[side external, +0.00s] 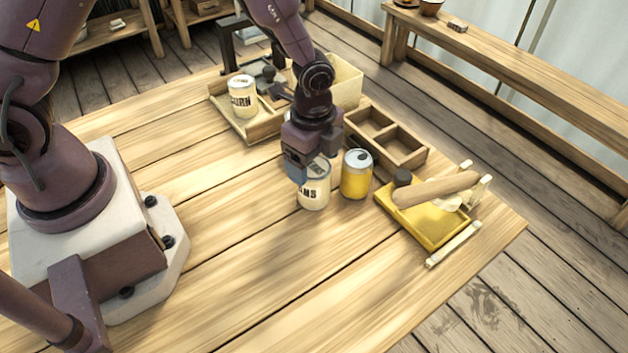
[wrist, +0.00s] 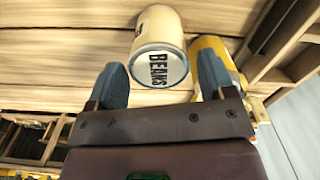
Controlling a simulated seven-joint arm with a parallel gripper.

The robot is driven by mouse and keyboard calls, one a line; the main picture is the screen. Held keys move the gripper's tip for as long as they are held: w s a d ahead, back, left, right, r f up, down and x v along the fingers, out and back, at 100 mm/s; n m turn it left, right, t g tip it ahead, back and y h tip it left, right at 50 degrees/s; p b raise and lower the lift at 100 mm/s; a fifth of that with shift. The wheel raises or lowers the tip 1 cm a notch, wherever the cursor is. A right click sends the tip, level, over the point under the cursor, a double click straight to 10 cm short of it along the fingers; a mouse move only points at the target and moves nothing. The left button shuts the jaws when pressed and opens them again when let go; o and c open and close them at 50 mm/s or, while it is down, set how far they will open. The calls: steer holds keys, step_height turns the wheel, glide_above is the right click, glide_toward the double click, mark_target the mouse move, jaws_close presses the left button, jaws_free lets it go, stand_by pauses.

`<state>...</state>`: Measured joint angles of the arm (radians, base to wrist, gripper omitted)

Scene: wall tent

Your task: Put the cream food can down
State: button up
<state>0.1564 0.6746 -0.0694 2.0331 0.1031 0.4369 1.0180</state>
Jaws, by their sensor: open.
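A cream food can (side external: 314,193) labelled BEANS stands upright on the wooden table, beneath my gripper. It also shows in the wrist view (wrist: 158,30), between and just beyond my fingertips. My gripper (side external: 303,170) is open, with its blue fingers at the can's upper part; in the wrist view a finger (wrist: 163,75) shows on each side of the can. I cannot tell whether either finger touches it. Part of the can is hidden behind the gripper in the side view. A second cream can (side external: 242,98), labelled CORN, stands in a wooden tray farther back.
A yellow can (side external: 356,181) stands close to the right of the beans can. Behind is a divided wooden box (side external: 408,158).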

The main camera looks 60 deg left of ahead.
step_height(320, 180, down, 4)
steer(key=shift+d+r, duration=0.1)
steer(key=shift+d, duration=0.05)
steer(key=c, duration=0.9)
steer(key=shift+r, duration=0.1)
steer(key=shift+c, duration=0.2)
